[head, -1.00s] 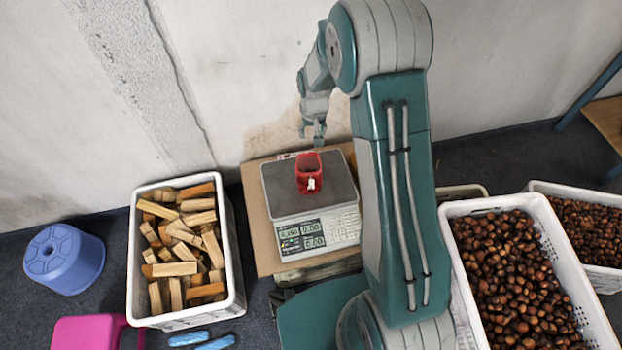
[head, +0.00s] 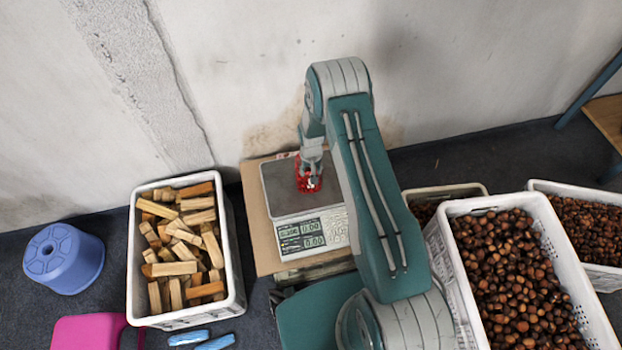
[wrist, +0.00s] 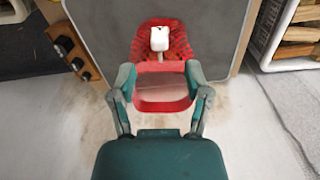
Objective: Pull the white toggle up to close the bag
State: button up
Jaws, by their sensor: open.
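The red bag (head: 302,184) stands on the scale platform (head: 278,190), partly hidden behind my gripper in the head view. In the wrist view the red bag (wrist: 179,47) shows a dark pattern and an open red mouth. The white toggle (wrist: 159,38) lies against the bag's patterned side, above and beyond the fingertips in the wrist view. It is a small pale spot in the head view (head: 311,182). My gripper (wrist: 160,69) is open, with one finger on each side of the bag's mouth. I cannot tell whether the fingers touch it.
The scale (head: 312,233) sits on cardboard by the wall. A crate of wood blocks (head: 136,262) stands left, with a blue stool (head: 64,258) beyond it. Crates of chestnuts (head: 592,305) stand right.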

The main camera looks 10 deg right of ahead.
notch_tip(320, 180, down, 5)
jog(key=shift+f, duration=0.15)
grip_shut()
